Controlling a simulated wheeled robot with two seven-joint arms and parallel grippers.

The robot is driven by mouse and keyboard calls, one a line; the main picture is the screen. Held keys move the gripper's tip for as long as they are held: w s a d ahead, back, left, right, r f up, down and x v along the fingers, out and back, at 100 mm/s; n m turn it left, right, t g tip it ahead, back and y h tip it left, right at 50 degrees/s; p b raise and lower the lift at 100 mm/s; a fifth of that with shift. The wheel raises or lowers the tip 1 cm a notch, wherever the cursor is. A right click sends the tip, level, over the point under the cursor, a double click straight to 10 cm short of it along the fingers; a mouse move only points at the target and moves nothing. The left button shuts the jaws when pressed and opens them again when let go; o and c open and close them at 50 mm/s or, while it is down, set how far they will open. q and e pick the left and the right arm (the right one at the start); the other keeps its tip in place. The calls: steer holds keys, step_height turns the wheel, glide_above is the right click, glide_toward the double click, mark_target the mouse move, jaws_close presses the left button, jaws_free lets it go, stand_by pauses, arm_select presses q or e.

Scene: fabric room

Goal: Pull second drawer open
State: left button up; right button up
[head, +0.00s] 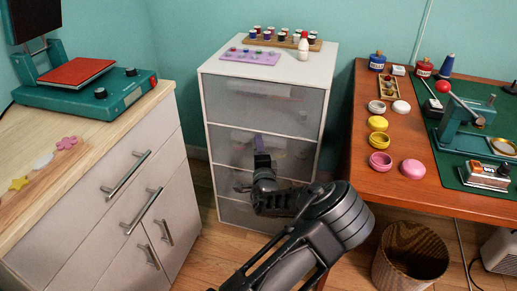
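A white drawer cabinet (212,110) with frosted, see-through fronts stands in the middle of the head view. Its drawers are stacked one above another, and all the fronts look flush. The second drawer (225,145) from the top looks shut, with dim shapes showing through it.
A wooden-topped cabinet (100,190) with a heat press (85,90) stands at the left. A brown table (440,195) with tins and a green mat is at the right. A wicker basket (410,255) is on the floor. Bottles on a rack (283,40) stand on the drawer cabinet.

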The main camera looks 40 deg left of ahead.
arm_select(q)
steer(key=shift+w+a, duration=0.3)
steer(key=shift+c, duration=0.4)
steer(key=c, duration=0.8)
steer(key=shift+d+f, duration=0.1)
steer(key=shift+f, duration=0.05)
stand_by(0.3)
